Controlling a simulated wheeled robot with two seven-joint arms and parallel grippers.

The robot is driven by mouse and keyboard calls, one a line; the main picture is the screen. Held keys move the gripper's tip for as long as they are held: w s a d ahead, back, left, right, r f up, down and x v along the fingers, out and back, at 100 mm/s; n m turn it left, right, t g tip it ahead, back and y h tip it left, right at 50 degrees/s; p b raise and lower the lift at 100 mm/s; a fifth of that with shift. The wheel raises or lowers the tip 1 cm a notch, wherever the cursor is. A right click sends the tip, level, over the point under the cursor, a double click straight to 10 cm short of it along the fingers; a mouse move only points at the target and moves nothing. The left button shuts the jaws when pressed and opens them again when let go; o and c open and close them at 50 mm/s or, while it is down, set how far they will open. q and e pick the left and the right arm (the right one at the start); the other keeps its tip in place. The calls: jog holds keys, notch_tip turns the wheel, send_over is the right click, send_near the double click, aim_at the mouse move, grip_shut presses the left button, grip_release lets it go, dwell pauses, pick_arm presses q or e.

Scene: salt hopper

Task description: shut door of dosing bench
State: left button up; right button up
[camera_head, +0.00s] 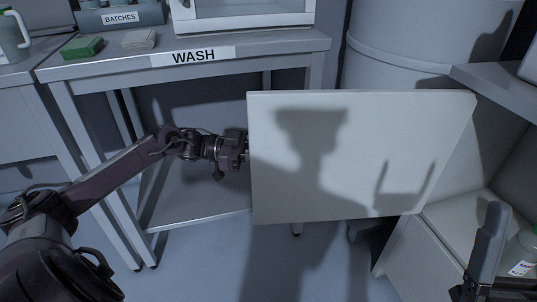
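The dosing bench door (400,125), a flat pale panel, stands open. Its right side is toward the bench cabinet (412,255), whose inside is partly in view. My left gripper (241,150) is at the door's left edge, with its fingertips hidden or too dark to make out; I cannot tell whether it touches the door. My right gripper (480,250) is at the bottom right in front of the cabinet opening, partly out of frame. One grey finger points up, and a two-pronged shadow on the door shows spread fingers. I see nothing held in it.
A green and white bottle (522,255) stands inside the cabinet at the right. The wash table (265,52) is behind my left arm, with a green block (82,47), a pale block (139,39) and a batches bin (121,18) on it. A large pale drum (410,55) stands behind the door.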

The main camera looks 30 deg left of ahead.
pick_arm(q)
jog(key=shift+w+d, duration=0.2)
jog(key=shift+d, duration=0.2)
grip_shut()
